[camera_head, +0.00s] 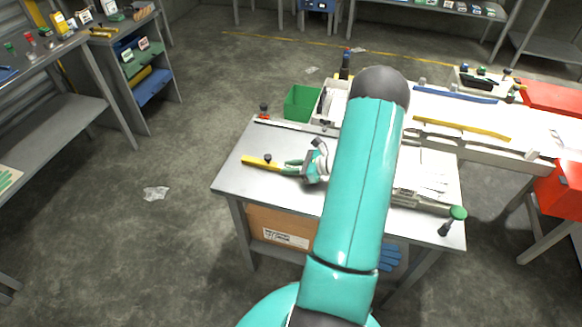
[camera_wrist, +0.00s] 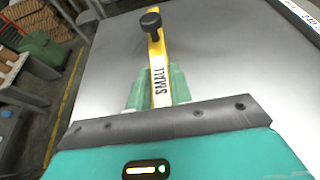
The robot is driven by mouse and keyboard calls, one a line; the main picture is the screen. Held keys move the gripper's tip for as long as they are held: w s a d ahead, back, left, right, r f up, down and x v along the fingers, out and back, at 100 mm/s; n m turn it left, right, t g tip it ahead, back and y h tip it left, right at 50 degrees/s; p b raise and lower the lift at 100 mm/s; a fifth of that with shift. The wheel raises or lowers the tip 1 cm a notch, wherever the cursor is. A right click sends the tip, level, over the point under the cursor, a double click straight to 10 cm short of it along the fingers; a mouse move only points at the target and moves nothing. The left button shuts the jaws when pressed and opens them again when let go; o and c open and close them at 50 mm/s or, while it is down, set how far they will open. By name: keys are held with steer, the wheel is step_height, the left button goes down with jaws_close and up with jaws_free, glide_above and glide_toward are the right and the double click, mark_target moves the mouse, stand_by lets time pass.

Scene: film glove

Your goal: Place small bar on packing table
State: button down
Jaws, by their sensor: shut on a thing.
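The small bar (camera_head: 258,162) is a yellow bar with a black knob, over the left part of the packing table (camera_head: 234,180). In the wrist view the bar (camera_wrist: 157,62) bears the word SMALL and its black knob stands at the far end. My gripper (camera_head: 288,165) has green fingers and is shut on the bar; the fingers also show on both sides of it in the wrist view (camera_wrist: 158,85). The bar is at or just above the grey tabletop (camera_wrist: 225,60); I cannot tell whether it touches. My arm hides the table's middle.
A green bin (camera_head: 301,103) stands behind the table's back edge. A bar with a green knob (camera_head: 458,213) lies at the table's right front. A white bench with a yellow strip (camera_head: 465,129) adjoins at the back right. The left tabletop is clear around the bar.

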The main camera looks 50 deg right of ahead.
steer(key=c, duration=1.3)
jaws_free()
steer(key=shift+o, duration=0.2)
